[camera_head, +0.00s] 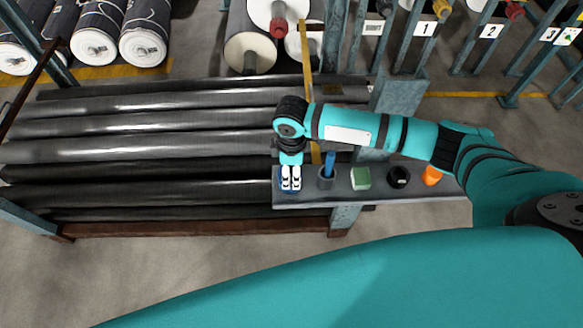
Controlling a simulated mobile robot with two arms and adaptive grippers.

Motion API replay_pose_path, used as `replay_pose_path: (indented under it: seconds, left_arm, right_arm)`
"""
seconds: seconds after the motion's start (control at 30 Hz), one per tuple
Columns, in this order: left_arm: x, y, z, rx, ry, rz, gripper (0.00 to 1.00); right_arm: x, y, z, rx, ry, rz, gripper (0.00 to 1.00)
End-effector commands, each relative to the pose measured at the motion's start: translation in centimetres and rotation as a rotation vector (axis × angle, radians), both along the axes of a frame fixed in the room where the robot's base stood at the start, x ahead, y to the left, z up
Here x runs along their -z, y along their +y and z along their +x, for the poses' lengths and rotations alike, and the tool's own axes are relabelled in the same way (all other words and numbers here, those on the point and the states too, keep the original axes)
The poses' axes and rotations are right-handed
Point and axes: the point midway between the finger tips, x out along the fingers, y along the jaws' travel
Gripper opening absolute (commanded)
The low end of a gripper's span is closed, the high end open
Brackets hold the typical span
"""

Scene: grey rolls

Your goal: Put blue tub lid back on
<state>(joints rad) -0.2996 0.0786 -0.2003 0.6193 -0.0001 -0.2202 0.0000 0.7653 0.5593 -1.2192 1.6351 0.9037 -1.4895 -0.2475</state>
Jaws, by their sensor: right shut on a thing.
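My right gripper (291,178) points down at the left end of a narrow grey shelf (310,198). Its white fingers are shut on a small blue thing, taken as the blue tub lid (284,188), which shows only as a thin blue edge around the fingertips. The fingers hide most of it. I cannot tell tub from lid here, nor whether the lid is seated or apart from the tub. My left gripper is not in view.
Right of the gripper on the shelf stand a grey cup with a blue stick (329,165), a green block (361,178), a black round thing (398,177) and an orange thing (432,175). Long dark rolls (140,151) lie in a rack at left.

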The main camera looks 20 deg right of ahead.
Motion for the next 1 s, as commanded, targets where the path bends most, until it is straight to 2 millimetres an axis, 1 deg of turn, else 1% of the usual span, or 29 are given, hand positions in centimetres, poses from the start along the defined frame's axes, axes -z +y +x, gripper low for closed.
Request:
replay_pose_path:
  seconds: [0.23,0.53,1.0]
  left_arm:
    - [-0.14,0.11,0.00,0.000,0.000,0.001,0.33]
    - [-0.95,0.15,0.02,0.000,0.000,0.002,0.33]
    - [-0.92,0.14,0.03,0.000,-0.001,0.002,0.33]
  right_arm:
    - [-0.07,0.01,-0.01,0.000,0.000,0.000,0.29]
    - [-0.13,0.03,-0.04,-0.001,0.001,0.000,0.29]
    - [-0.01,0.01,-0.02,0.000,0.000,0.000,0.29]
